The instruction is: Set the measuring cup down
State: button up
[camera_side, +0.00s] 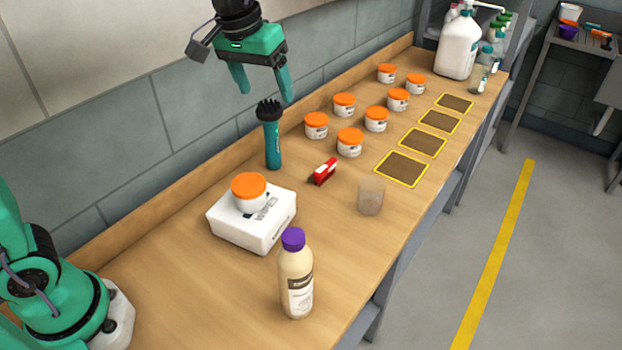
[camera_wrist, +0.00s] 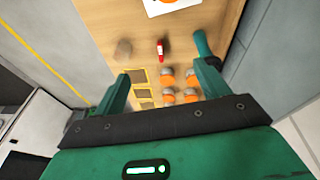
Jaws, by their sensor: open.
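The measuring cup appears to be the small clear cup (camera_side: 370,195) standing upright on the wooden counter near its front edge. It also shows, faintly, in the wrist view (camera_wrist: 123,50), at upper left. My gripper (camera_side: 265,93) is open and empty, raised well above the counter towards the wall side. It is apart from the cup, which stands lower and to the right in the side view. In the wrist view my two fingers (camera_wrist: 160,72) are spread with nothing between their tips.
A teal brush or clipper (camera_side: 271,140) stands near the wall. A red clip (camera_side: 323,172), several orange-lidded jars (camera_side: 350,144), a white box (camera_side: 250,230) with a jar on top, and a purple-capped bottle (camera_side: 296,275) share the counter. Yellow-edged squares (camera_side: 402,168) are bare.

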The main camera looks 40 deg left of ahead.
jog(key=s+a+f+t, duration=0.1)
jog(key=s+a, duration=0.3)
jog(key=s, duration=0.6)
jog(key=s+a+f+m+t, duration=0.1)
jog(key=s+a+f, duration=0.3)
jog(key=s, duration=0.6)
jog(key=shift+s+a+t+y, duration=0.15)
jog(key=shift+s+t+y, duration=0.15)
jog(key=shift+f, duration=0.1)
